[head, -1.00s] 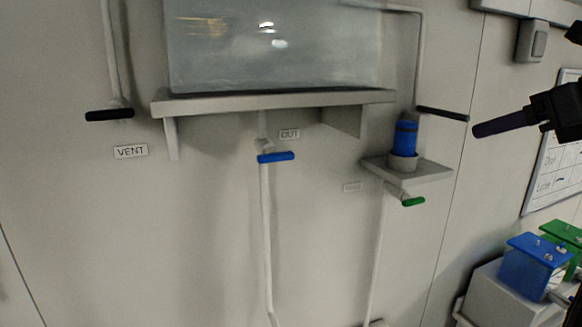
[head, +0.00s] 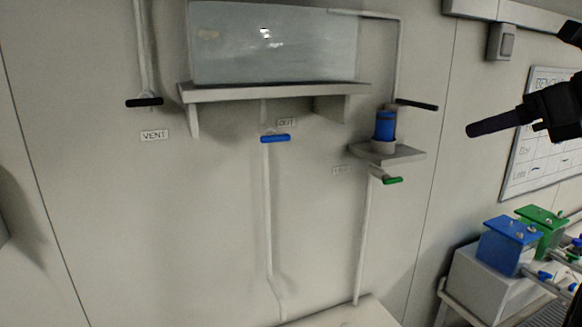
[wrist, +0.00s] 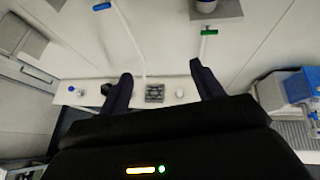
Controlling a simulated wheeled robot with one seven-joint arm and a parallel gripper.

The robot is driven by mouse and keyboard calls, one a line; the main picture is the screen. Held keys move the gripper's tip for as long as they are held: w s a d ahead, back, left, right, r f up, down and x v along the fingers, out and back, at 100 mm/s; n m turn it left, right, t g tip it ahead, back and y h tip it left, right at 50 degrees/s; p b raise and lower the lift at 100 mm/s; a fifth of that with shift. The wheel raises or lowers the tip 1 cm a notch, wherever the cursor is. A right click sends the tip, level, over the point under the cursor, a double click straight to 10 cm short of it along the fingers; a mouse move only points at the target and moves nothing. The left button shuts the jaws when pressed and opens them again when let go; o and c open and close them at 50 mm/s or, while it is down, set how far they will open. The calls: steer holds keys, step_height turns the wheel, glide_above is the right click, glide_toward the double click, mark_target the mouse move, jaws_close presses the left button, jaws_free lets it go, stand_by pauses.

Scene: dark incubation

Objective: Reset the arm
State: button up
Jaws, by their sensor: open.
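My gripper (wrist: 160,90) is in the wrist view with its two dark fingers spread wide apart and nothing between them. Beyond the fingers, well apart from them, a white bench (wrist: 135,92) carries a small dark grid-like item (wrist: 155,93). In the head view my gripper (head: 492,124) shows from the side at the right, in front of the wall. Its fingers overlap there and point left. It appears empty and clear of the wall fittings.
A tank (head: 275,45) sits on a wall shelf (head: 270,92). A blue handle (head: 275,138), green handle (head: 393,180) and black vent handle (head: 145,101) are on pipes. A blue cylinder (head: 385,125) stands on a small shelf. Blue (head: 510,245) and green boxes (head: 540,225) are lower right.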

steer(key=w+a+f+m+t+b, duration=0.2)
steer(key=w+f+m+t+b, duration=0.15)
steer(key=w+m+t, duration=0.6)
steer(key=w+f+m+g+h+b, duration=0.1)
steer(key=w+f+m+h, duration=0.2)
steer(key=f+m, duration=0.6)
steer(key=w+f+m+g+h+b, duration=0.1)
steer(key=w+f+m+g+h, duration=0.2)
steer(key=f+m, duration=0.6)
steer(key=s+a+f+m+g+h+b, duration=0.1)
steer(key=s+a+f+m+g, duration=0.15)
steer(key=f, duration=0.55)
steer(key=s+a+f+m+g+h+b, duration=0.1)
steer(key=s+a+f+m+g, duration=0.2)
steer(key=f, duration=0.4)
steer(key=s+a+f+m+g+b, duration=0.1)
steer(key=s+f+m, duration=0.1)
steer(key=f+m, duration=0.45)
steer(key=s+a+f+m+g, duration=0.1)
steer(key=s+a+f+g, duration=0.1)
steer(key=s+f, duration=0.3)
steer(key=s+a+f+m+g, duration=0.1)
steer(key=s+a+f+g, duration=0.1)
steer(key=s+f, duration=0.3)
steer(key=s+a+f+m+g+y+b, duration=0.1)
steer(key=s+a+f+g, duration=0.1)
steer(key=s+f, duration=0.3)
steer(key=shift+s+a+g, duration=0.3)
steer(key=shift+s+a, duration=0.05)
steer(key=shift+s, duration=0.1)
